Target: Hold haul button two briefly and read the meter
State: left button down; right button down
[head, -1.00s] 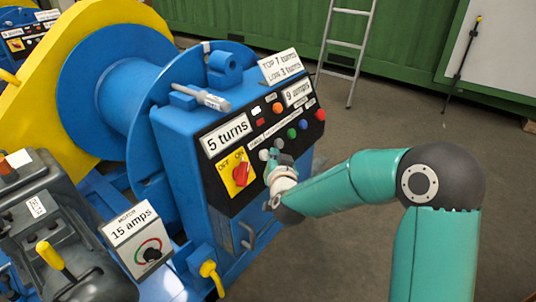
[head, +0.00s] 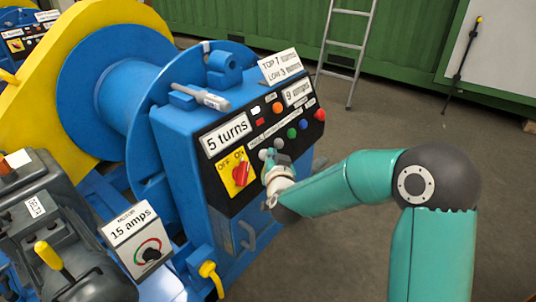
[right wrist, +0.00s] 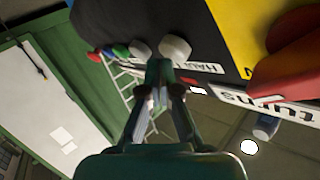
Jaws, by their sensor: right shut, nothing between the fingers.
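The blue winch's black control panel (head: 208,147) carries a row of buttons. Two pale grey buttons (head: 264,155) are at its near end, and they also show in the right wrist view (right wrist: 175,46); I cannot read which is haul button two. My right gripper (head: 274,158) is shut and empty, with its fingertips (right wrist: 158,66) close to the grey buttons; I cannot tell whether they touch. The motor meter (head: 135,238), with a coloured arc, stands at lower left under a label reading "15 amps". My left gripper is out of view.
A red rotary switch (head: 240,173) on a yellow OFF/ON plate is close to the right gripper. Green, blue and red buttons (head: 320,114) continue along the panel. Signs read "5 turns" (head: 226,134) and "TOP 7 turns". A ladder (head: 346,50) stands behind; the floor at right is open.

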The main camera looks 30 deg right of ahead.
jog(key=shift+w+a+f, duration=0.2)
jog(key=shift+w+f, duration=0.05)
jog(key=shift+w, duration=0.05)
dwell(1.8)
jog(key=shift+d+r, duration=0.1)
dwell(1.9)
jog(key=shift+s+d+r, duration=0.25)
jog(key=shift+s+r, duration=0.1)
jog(key=shift+s, duration=0.5)
jog(key=s, duration=0.1)
jog(key=s+d+r, duration=0.1)
jog(key=s+r, duration=0.1)
jog(key=s, duration=0.1)
jog(key=shift+d+r, duration=0.15)
jog(key=shift+d, duration=0.2)
jog(key=shift+s, duration=0.1)
